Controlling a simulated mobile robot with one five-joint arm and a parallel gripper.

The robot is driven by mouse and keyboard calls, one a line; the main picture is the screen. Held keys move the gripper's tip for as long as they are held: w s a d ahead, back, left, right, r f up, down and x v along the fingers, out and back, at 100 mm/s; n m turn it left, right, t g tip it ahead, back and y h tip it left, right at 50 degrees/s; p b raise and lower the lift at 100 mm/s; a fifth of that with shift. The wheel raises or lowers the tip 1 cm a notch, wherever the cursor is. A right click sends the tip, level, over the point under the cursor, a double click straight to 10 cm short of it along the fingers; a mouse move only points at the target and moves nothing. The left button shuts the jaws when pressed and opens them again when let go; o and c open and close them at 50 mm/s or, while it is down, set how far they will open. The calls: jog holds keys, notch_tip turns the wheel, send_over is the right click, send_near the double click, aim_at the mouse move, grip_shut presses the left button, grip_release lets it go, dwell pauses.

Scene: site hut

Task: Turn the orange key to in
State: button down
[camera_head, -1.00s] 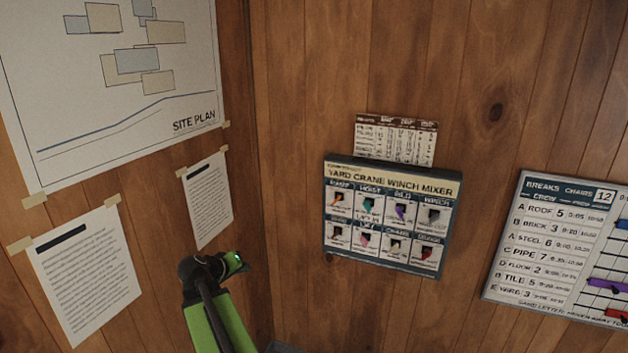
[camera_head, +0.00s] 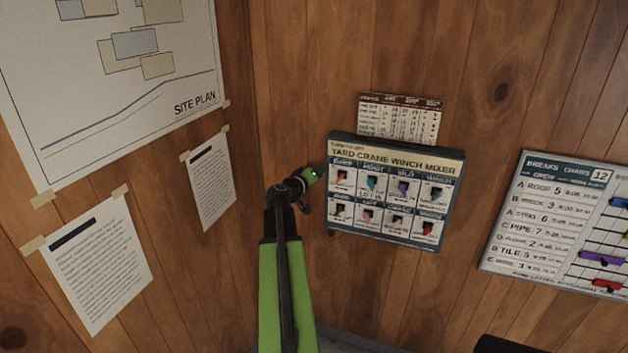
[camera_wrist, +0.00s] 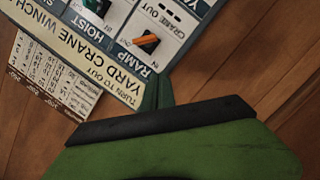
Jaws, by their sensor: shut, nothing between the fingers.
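The orange key (camera_wrist: 147,41) sits in the cell labelled RAMP on the key panel (camera_wrist: 95,75). In the head view the orange key (camera_head: 343,175) is small, at the panel's top left. The wrist view shows IN and OUT marks around the key, but which mark it points to is hard to tell. My gripper (camera_head: 317,173) is at the panel's left edge, beside the RAMP cell. In the wrist view my gripper (camera_wrist: 160,92) is shut and empty, its tips over the panel's edge near the RAMP label, apart from the key.
Other coloured keys share the panel, including a green key (camera_wrist: 97,5) in the HOIST cell. A printed table (camera_head: 400,117) is above the panel. A breaks board (camera_head: 540,220) hangs to the right. Taped papers (camera_head: 98,265) and a site plan (camera_head: 110,90) cover the left wall.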

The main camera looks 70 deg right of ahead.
aim_at(340, 178)
jog(key=shift+x, duration=1.15)
jog(key=s+f+b, duration=0.2)
jog(key=s, duration=0.1)
jog(key=shift+a+f+b, duration=0.25)
jog(key=shift+b, duration=0.05)
jog(key=shift+s, duration=0.1)
